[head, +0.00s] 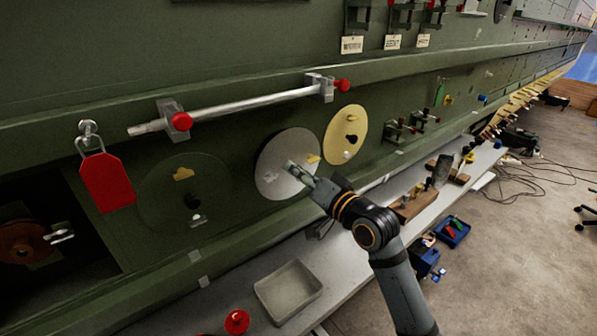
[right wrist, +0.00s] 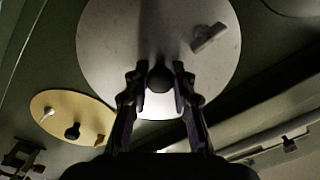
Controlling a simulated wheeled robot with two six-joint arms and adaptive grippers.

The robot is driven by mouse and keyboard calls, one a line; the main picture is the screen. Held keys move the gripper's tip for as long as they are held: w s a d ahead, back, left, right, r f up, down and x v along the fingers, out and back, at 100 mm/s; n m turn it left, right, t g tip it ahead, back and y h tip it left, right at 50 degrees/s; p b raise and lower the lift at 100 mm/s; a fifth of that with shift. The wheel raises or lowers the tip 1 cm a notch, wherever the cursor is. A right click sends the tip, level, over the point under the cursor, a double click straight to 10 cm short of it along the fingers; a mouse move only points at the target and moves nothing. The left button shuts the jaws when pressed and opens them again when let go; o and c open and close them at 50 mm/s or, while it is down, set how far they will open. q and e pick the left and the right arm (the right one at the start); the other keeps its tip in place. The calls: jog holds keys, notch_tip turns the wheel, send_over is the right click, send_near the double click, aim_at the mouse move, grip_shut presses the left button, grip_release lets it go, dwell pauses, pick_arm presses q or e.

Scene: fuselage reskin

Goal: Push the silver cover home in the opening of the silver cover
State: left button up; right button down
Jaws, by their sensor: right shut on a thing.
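The silver cover (head: 275,158) is a round grey disc at the dark green fuselage side, between a dark green disc on its left and a yellow one on its right. It also fills the upper middle of the right wrist view (right wrist: 110,40). My right gripper (head: 300,173) is at its face, shut on the cover's dark knob (right wrist: 160,78). A small tab (right wrist: 208,38) stands on the cover's face. The cover hides its opening, and I cannot tell whether it sits flush. My left gripper is out of view.
A yellow cover (head: 345,135) is close on the right, a dark green cover (head: 180,195) on the left. A silver bar (head: 250,103) runs above. A red tag (head: 107,182) hangs at left. A grey tray (head: 288,291) stands on the bench below.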

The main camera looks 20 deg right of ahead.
jog(key=shift+x, duration=1.65)
jog(key=c, duration=1)
grip_release()
jog(key=shift+c, duration=0.2)
jog(key=shift+s+d+f, duration=0.1)
jog(key=shift+s+d, duration=0.15)
jog(key=shift+s, duration=0.1)
jog(key=p+v, duration=0.1)
jog(key=v, duration=0.3)
jog(key=shift+p, duration=0.35)
jog(key=shift+a, duration=0.1)
